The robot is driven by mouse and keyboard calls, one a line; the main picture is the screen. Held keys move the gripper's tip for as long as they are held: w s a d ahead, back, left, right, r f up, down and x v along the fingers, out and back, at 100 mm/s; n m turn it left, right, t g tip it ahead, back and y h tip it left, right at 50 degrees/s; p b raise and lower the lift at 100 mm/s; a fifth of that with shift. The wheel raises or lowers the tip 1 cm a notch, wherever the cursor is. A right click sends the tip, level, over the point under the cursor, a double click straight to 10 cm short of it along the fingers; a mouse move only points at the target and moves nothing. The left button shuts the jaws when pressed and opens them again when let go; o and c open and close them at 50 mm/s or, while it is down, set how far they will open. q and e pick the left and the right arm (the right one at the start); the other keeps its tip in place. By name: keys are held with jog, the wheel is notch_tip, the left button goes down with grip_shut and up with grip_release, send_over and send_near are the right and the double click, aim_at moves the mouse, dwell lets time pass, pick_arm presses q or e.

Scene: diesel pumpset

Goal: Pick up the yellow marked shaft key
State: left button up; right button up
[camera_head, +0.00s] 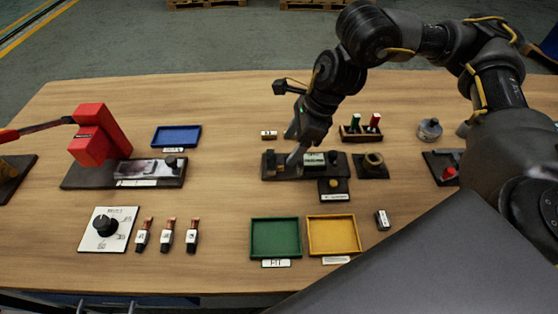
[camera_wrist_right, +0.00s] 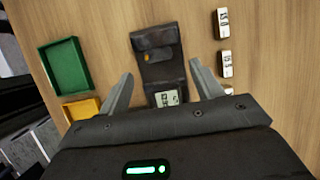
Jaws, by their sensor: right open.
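I cannot pick out a yellow marked shaft key for certain. Small blocks with white labels stand in a row beyond the dark fixture; one (camera_head: 268,134) shows in the head view, and several show at the right of the wrist view (camera_wrist_right: 225,63). No yellow mark is readable on them. My right gripper (camera_head: 293,146) is open and empty above the left part of the dark fixture (camera_head: 325,172). In the wrist view, its fingers (camera_wrist_right: 160,72) stand either side of the fixture (camera_wrist_right: 160,48), which has a small orange spot. My left gripper is not in view.
Green (camera_head: 275,256) and yellow (camera_head: 354,252) trays lie nearer me. A two-peg stand (camera_head: 361,134) and a ring block (camera_head: 371,166) stand right of the gripper. A red device (camera_head: 92,145), blue tray (camera_head: 177,147) and dial panel (camera_head: 91,244) are at left. Bare wood lies between.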

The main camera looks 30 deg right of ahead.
aim_at(282, 160)
jog(key=shift+a+f, duration=0.15)
jog(key=shift+f, duration=0.1)
jog(key=p+x, duration=0.1)
jog(key=x, duration=0.2)
jog(key=shift+a+f, duration=0.15)
jog(key=shift+f, duration=0.15)
jog(key=shift+w+a+f, duration=0.15)
jog(key=shift+f, duration=0.15)
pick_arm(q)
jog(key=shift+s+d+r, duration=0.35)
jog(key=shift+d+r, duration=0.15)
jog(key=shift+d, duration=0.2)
pick_arm(e)
jog(key=shift+f, duration=0.1)
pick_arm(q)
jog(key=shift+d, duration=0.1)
